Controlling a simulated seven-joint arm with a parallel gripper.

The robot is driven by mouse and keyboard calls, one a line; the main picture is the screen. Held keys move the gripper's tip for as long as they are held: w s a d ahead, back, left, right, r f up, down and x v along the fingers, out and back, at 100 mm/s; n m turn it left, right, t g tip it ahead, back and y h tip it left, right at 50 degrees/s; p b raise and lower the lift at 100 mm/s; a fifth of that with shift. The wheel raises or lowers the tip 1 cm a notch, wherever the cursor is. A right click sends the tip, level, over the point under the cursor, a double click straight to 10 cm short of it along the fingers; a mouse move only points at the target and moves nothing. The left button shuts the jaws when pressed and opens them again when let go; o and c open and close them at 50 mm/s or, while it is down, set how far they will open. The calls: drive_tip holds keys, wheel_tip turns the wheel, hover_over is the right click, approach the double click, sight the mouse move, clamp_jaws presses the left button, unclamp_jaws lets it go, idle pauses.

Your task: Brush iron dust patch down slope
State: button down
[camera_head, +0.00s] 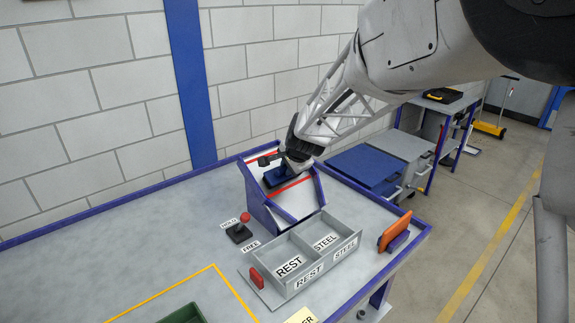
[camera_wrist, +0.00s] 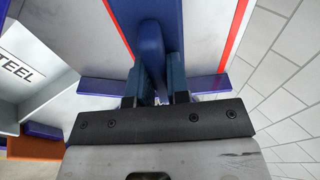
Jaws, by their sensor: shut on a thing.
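The slope (camera_head: 299,200) is a pale tilted panel with blue side walls and red lines across it, standing at the back of the bench. My gripper (camera_head: 289,168) is over its upper part. The gripper (camera_wrist: 153,85) is shut on the upright grip of a blue block-like tool, likely the brush (camera_wrist: 150,40). The tool's wide blue base (camera_head: 273,178) lies over the slope between the red lines; whether it touches the surface I cannot tell. No iron dust patch can be made out in either view; the tool and gripper hide part of the panel.
A grey two-part tray (camera_head: 325,262), labelled REST and STEEL, stands below the slope. A red-knobbed lever (camera_head: 240,229) between HOLD and FREE labels is at left. An orange block (camera_head: 395,232) stands at right. A green container (camera_head: 181,315) is at front. The left bench is clear.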

drive_tip(key=shift+s+d+f, duration=0.1)
drive_tip(key=shift+s+f, duration=0.05)
drive_tip(key=shift+f, duration=0.1)
drive_tip(key=shift+s+d+f, duration=1.1)
drive_tip(key=w+v, duration=0.1)
drive_tip(key=v, duration=0.6)
drive_tip(key=shift+d+r, duration=0.25)
drive_tip(key=shift+s, duration=0.1)
idle(0.6)
